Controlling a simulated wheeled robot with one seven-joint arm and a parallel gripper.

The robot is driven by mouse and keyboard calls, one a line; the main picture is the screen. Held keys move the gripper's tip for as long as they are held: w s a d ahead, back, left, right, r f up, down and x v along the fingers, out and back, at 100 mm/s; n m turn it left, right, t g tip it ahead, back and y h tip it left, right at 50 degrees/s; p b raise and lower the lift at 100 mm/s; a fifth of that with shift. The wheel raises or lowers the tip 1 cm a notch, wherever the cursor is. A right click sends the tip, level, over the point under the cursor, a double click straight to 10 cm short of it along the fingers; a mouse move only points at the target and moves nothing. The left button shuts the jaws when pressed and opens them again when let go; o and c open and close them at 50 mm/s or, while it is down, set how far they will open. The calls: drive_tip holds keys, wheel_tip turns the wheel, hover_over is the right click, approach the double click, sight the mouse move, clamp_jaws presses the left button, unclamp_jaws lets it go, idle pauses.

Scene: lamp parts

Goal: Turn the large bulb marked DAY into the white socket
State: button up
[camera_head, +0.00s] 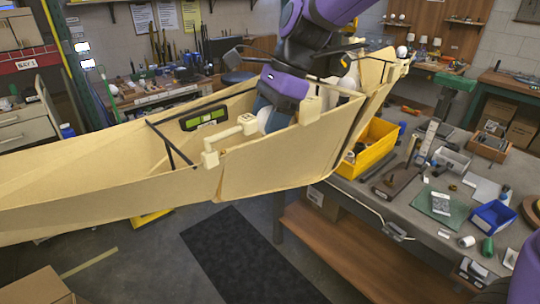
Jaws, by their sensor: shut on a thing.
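My gripper (266,106) reaches down with its purple and dark body into a long cream-coloured open shell (290,160), just behind its near wall. It is shut on a rounded whitish bulb (276,121), of which only a part shows beside the blue finger. The near wall hides the lower part of the bulb. No DAY marking can be read. I cannot make out the white socket for sure, nor tell whether the bulb touches it. White shapes (349,80) stand in the shell to the right of my gripper.
A cream bracket (230,137) sits on the near rim, left of my gripper. A green level (204,118) is on the inner far wall, near dark struts. A yellow bin (370,146) and a cluttered bench (400,215) are at right. A dark mat (250,262) lies on the floor.

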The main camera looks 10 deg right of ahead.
drive_tip(key=m+t, duration=0.1)
drive_tip(key=m, duration=0.3)
drive_tip(key=shift+m+t, duration=0.3)
drive_tip(key=shift+t, duration=0.1)
drive_tip(key=shift+w+m+t, duration=0.15)
drive_tip(key=shift+m+t, duration=0.25)
drive_tip(key=shift+m, duration=0.6)
drive_tip(key=shift+m+t, duration=0.4)
drive_tip(key=shift+m, duration=0.7)
drive_tip(key=o, duration=0.9)
